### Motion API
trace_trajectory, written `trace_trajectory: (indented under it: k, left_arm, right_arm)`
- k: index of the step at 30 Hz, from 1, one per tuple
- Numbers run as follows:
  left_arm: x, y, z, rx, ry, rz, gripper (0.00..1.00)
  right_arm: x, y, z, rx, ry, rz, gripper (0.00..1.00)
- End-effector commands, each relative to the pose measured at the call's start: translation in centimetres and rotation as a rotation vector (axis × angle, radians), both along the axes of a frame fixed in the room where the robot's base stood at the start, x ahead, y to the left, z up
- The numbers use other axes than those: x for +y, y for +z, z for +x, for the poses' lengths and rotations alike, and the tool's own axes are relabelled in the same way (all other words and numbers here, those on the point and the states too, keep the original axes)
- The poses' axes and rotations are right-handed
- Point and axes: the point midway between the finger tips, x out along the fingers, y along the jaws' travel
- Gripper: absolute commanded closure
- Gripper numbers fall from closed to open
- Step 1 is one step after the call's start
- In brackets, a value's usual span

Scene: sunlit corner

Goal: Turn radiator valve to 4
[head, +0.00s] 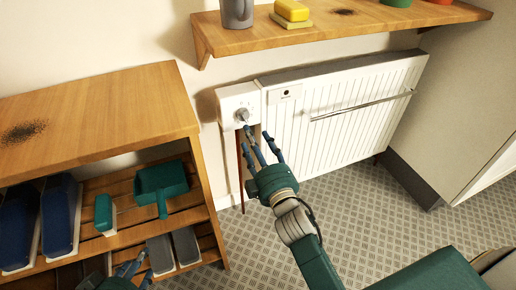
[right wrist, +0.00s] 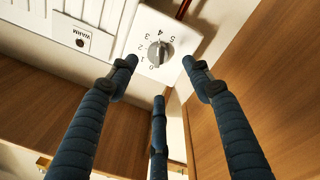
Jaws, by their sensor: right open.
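The radiator valve is a grey round knob (head: 242,115) on a white box (head: 228,103) at the left end of the white radiator (head: 345,97). In the right wrist view the knob (right wrist: 158,53) sits inside a ring of printed numbers; I cannot clearly tell which one its mark points to. My right gripper (head: 255,138) is open and empty, just in front of and below the knob, apparently apart from it. In the right wrist view its blue fingers (right wrist: 160,74) are spread, with the knob beyond them. My left gripper (head: 132,268) is low at the left, partly cut off.
A wooden shelf unit (head: 100,95) stands left, holding blue bins (head: 60,215) and a teal scoop (head: 162,185). A wall shelf (head: 330,22) with a grey mug (head: 236,12) hangs above the radiator. A dark red rod (head: 240,170) stands below the valve box. Patterned floor is clear below the radiator.

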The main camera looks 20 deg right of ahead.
Motion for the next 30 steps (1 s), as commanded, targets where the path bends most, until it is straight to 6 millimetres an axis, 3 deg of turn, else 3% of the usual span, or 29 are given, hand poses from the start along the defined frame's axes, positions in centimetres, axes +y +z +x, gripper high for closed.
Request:
trace_trajectory:
  k: [3, 7, 25, 30]
  left_arm:
    - [0.0, 0.0, 0.0, 0.000, 0.000, 0.000, 0.60]
    - [0.0, 0.0, 0.0, 0.000, 0.000, 0.000, 0.60]
    - [0.0, 0.0, 0.0, 0.000, 0.001, -0.001, 0.60]
    - [0.0, 0.0, 0.0, 0.000, 0.001, -0.001, 0.60]
  right_arm:
    - [0.0, -0.2, -2.0, 0.002, 0.000, 0.000, 0.50]
    - [0.0, -0.3, -3.2, 0.001, 0.000, 0.000, 0.50]
    - [0.0, -0.3, -3.6, 0.005, -0.001, 0.006, 0.50]
    - [-1.3, -2.0, -5.3, 0.117, -0.040, 0.155, 0.50]
